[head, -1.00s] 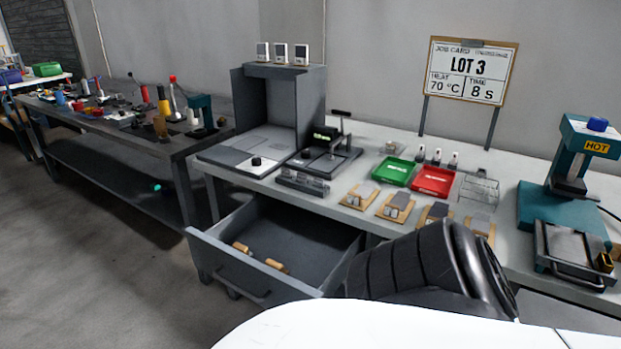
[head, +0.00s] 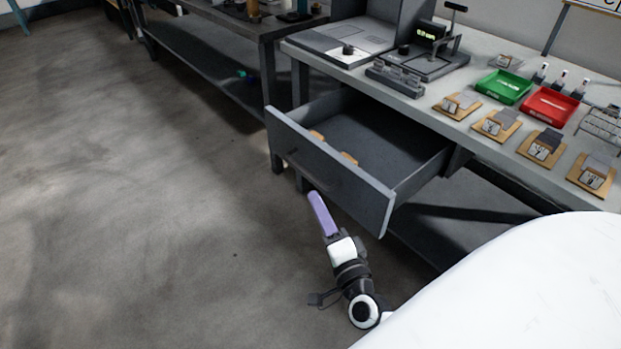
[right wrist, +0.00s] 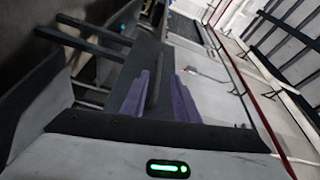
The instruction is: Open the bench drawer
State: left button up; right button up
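The bench drawer (head: 330,165) is pulled well out from under the bench, its grey front panel facing the lower left. Its dark handle (head: 313,172) runs along that panel. My right gripper (head: 320,213), with purple fingers, is just in front of and below the handle. In the right wrist view the purple fingers (right wrist: 160,98) stand apart, with the dark handle bar (right wrist: 155,75) showing between them and a gap beside it. I cannot tell whether a finger touches the bar. My left gripper is not in view.
Tan pieces (head: 348,159) lie in the drawer. The bench top (head: 400,98) holds a green tray (head: 503,87), a red tray (head: 549,105) and several tan blocks. A second dark bench (head: 225,20) stands behind at the left. The floor (head: 130,200) at left is clear.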

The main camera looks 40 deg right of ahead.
aim_at(309, 172)
jog(key=shift+m+h, duration=0.5)
jog(key=shift+m, duration=0.1)
jog(key=x, duration=0.7)
jog(key=d+x, duration=0.1)
jog(key=x, duration=0.2)
jog(key=shift+w+d, duration=0.15)
jog(key=shift+c, duration=0.3)
grip_shut()
